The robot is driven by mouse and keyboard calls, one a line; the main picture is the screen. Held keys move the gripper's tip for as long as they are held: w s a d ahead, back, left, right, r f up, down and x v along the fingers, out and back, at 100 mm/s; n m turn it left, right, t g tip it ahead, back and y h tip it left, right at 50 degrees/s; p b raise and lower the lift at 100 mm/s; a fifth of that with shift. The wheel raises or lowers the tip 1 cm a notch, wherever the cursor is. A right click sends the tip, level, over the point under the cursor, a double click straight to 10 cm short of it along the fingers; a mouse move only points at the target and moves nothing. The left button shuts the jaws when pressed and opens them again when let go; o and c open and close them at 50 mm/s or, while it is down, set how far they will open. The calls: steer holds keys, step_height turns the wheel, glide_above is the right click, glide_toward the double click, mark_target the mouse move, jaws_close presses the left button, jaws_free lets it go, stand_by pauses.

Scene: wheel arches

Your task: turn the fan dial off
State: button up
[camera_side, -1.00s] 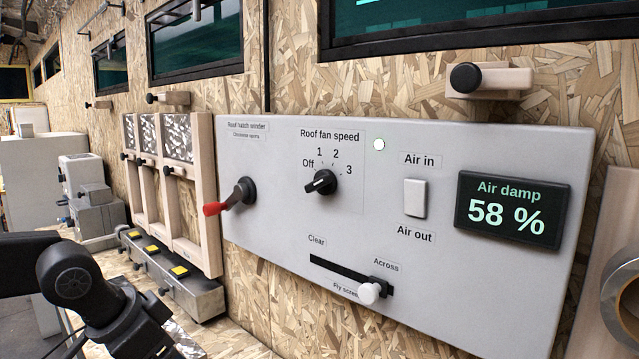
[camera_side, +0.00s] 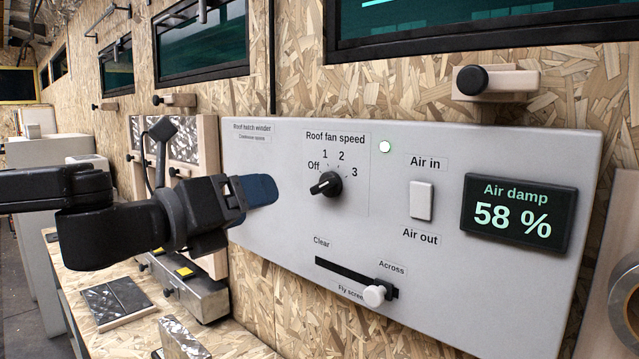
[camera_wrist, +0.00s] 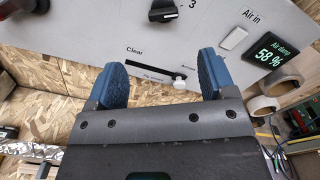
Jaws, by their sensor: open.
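The fan dial (camera_side: 326,184) is a black knob with a ridged grip on the grey panel, under "Roof fan speed", with marks Off, 1, 2 and 3. Its ridge slants from lower left to upper right; I cannot tell for sure which end points. In the side view my gripper (camera_side: 260,190), with blue fingers, is left of the dial and apart from it. In the wrist view my gripper (camera_wrist: 161,76) is open and empty, and the dial (camera_wrist: 164,10) shows at the top edge, beyond the gap between the fingers.
The panel also has a white rocker switch (camera_side: 421,201), a fly screen slider with a white knob (camera_side: 374,296), and a display (camera_side: 517,216) reading 58 %. My gripper hides the red-handled hatch winder in the side view. Space before the dial is clear.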

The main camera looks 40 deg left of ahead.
mark_target(319, 183)
steer(key=w, duration=1.4)
steer(key=shift+d+r, duration=0.1)
steer(key=shift+r, duration=0.05)
steer(key=shift+s, duration=0.1)
steer(key=shift+c, duration=0.4)
steer(key=c, duration=0.9)
steer(key=shift+o, duration=0.2)
